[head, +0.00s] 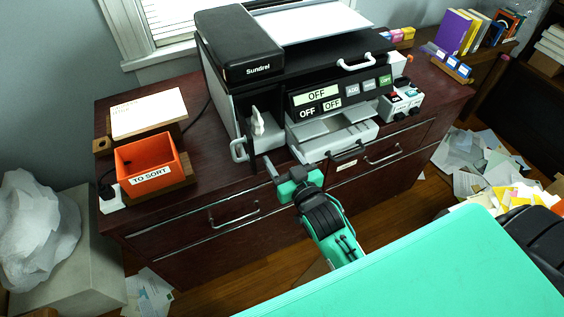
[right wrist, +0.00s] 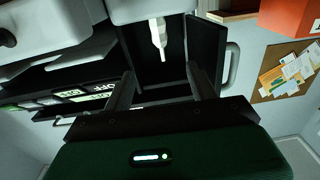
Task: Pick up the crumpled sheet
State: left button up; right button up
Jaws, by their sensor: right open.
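A small white crumpled sheet (head: 258,122) sticks up, narrow and upright, in the open dark compartment at the front left of the printer (head: 239,68). It also shows in the right wrist view (right wrist: 158,38), beyond the fingers and roughly between them. My right gripper (head: 288,168) is in front of the printer, below and slightly right of the sheet. Its two fingers are apart with nothing between them, as the right wrist view (right wrist: 160,72) also shows. The fingers do not touch the sheet. My left gripper is out of view.
An open compartment door with a handle (head: 239,150) stands left of the sheet. A grey output tray (head: 335,140) juts out to the right. An orange "TO SORT" box (head: 152,181) sits on the cabinet at left. Papers litter the floor at right.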

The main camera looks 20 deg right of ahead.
aim_at(260, 126)
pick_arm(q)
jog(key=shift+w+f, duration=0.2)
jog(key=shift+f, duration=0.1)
pick_arm(e)
jog(key=shift+f, duration=0.1)
jog(key=w, duration=0.4)
jog(key=w+p, duration=0.1)
jog(key=w, duration=0.3)
jog(key=w+a, duration=0.1)
jog(key=w, duration=0.3)
jog(key=shift+w+p, duration=0.35)
jog(key=shift+p, duration=0.05)
jog(key=shift+w, duration=0.5)
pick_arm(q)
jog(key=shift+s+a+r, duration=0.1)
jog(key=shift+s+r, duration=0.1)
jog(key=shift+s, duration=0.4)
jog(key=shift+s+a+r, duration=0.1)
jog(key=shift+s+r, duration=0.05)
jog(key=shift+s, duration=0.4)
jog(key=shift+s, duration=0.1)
pick_arm(e)
jog(key=shift+c, duration=0.5)
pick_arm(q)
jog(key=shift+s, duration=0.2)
pick_arm(e)
jog(key=c, duration=1)
